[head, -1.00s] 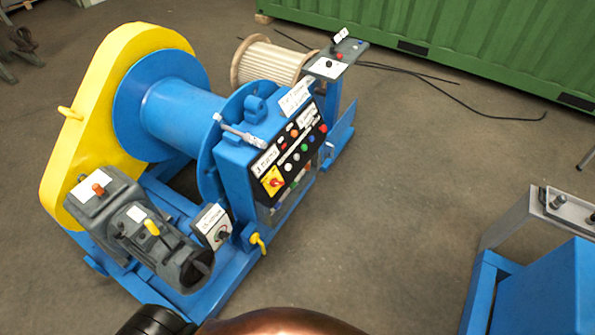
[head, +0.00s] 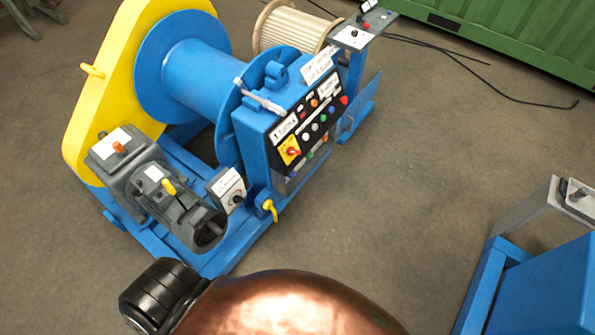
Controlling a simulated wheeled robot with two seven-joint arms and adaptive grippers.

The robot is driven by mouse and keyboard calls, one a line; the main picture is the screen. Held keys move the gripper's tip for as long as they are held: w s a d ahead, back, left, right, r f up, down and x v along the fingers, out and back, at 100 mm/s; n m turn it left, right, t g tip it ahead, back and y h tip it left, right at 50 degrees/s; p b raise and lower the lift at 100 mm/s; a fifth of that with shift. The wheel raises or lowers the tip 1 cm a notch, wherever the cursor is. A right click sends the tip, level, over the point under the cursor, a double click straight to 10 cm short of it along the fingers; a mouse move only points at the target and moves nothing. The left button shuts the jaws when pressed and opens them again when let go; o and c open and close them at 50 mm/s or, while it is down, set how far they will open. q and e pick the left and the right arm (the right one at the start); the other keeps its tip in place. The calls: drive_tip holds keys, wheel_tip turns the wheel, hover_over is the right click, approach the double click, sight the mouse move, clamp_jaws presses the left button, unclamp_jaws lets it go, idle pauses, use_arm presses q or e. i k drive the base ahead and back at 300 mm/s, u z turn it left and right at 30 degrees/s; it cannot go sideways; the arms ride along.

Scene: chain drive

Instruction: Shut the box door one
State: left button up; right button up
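A blue control box (head: 255,138) with a black panel of coloured buttons, white labels and a red-and-yellow switch stands on the blue winch frame. A flat blue plate (head: 362,100) stands upright beyond its right side. I cannot tell whether this plate is the box door, nor which door is meant by one. Neither of my grippers is in view. A copper-coloured and black part of my own body shows at the bottom edge, in front of the winch.
The winch has a blue drum (head: 190,75), a yellow guard (head: 95,100) and a grey motor (head: 150,185). A rope spool (head: 292,28) stands behind. Another blue frame (head: 545,285) is at lower right. Black cables (head: 470,65) lie near the green container (head: 510,30). The middle floor is clear.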

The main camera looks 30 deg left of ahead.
sight(365, 104)
drive_tip(key=z, duration=0.3)
drive_tip(key=i, duration=4.65)
drive_tip(key=u, duration=3.95)
drive_tip(key=k, duration=0.55)
drive_tip(key=z, duration=0.15)
